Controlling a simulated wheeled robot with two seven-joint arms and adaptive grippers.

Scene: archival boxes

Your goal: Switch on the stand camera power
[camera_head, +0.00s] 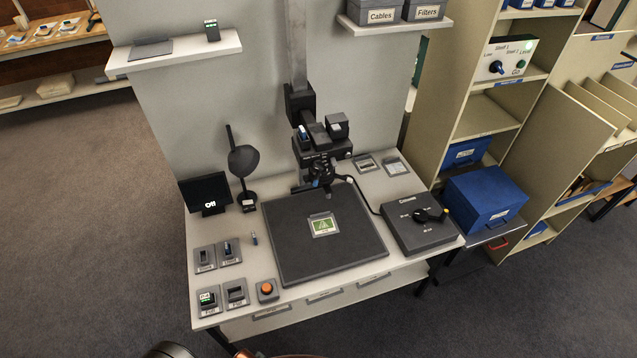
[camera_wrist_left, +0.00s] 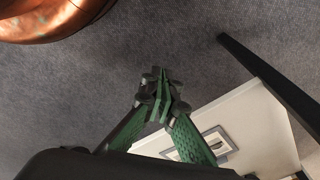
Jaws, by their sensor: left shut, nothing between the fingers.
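The stand camera (camera_head: 320,145) is a black unit on a grey column above the dark baseboard (camera_head: 290,255) on the white table. A grey control box (camera_head: 420,228) with a black knob or lever on top stands at the table's right side. A small black screen (camera_head: 205,194) at the table's left reads "Off". No power switch can be made out for certain. My left gripper (camera_wrist_left: 160,88) shows in the left wrist view, its green fingers closed together and empty, over the carpet beside the table edge. It is not identifiable in the head view. My right gripper is not in view.
A small card (camera_head: 324,224) lies on the baseboard. An orange button (camera_head: 267,288) and labelled trays (camera_head: 230,250) are at the front left. A dark lamp (camera_head: 243,160) stands behind them. A blue box (camera_head: 485,200) sits right of the table, beside shelving. Carpet in front is clear.

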